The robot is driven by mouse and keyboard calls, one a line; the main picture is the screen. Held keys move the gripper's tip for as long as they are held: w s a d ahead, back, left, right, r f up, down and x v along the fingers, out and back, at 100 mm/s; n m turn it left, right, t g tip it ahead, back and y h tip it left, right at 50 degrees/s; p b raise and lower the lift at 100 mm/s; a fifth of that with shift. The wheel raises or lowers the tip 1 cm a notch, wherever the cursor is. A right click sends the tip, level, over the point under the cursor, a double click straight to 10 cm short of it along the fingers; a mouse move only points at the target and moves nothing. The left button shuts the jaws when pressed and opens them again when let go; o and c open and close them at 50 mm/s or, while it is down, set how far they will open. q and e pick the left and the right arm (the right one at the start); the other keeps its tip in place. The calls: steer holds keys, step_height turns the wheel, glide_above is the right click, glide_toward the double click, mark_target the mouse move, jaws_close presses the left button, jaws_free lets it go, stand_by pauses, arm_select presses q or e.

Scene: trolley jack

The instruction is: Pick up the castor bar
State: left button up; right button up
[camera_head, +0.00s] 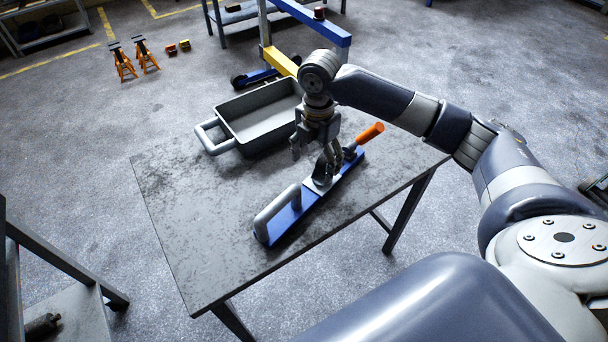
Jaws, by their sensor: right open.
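A long blue bar (291,219), which seems to be the castor bar, lies diagonally on the dark metal table (190,215). It has a grey loop handle at its near left end, a metal fitting in its middle and an orange-tipped grip at its far right end. No castor wheels show on it. My right gripper (314,160) points down over the far half of the bar, with its fingers apart. One finger overlaps the middle fitting in the picture; I cannot tell whether it touches. My left gripper is not in view.
A grey tray (222,118) with a side handle stands at the table's back edge. A blue and yellow wheeled frame (280,62) is on the floor behind. Orange stands (123,62) are at the back left. The table's left part is clear.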

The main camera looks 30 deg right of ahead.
mark_target(313, 189)
step_height(313, 189, down, 2)
steer(key=shift+f, duration=0.15)
steer(key=f, duration=0.3)
steer(key=shift+s+f+p, duration=0.15)
steer(key=shift+s+p, duration=0.05)
steer(key=shift+p, duration=0.15)
steer(key=f, duration=0.3)
steer(key=f+p, duration=0.1)
steer(key=shift+w+a+f, duration=0.15)
steer(key=shift+a+f, duration=0.05)
steer(key=shift+a, duration=0.05)
steer(key=shift+f, duration=0.25)
steer(key=shift+c, duration=1.1)
steer(key=c, duration=0.9)
jaws_close()
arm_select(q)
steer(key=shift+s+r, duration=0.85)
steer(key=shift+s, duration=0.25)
arm_select(e)
steer(key=shift+w+r, duration=0.15)
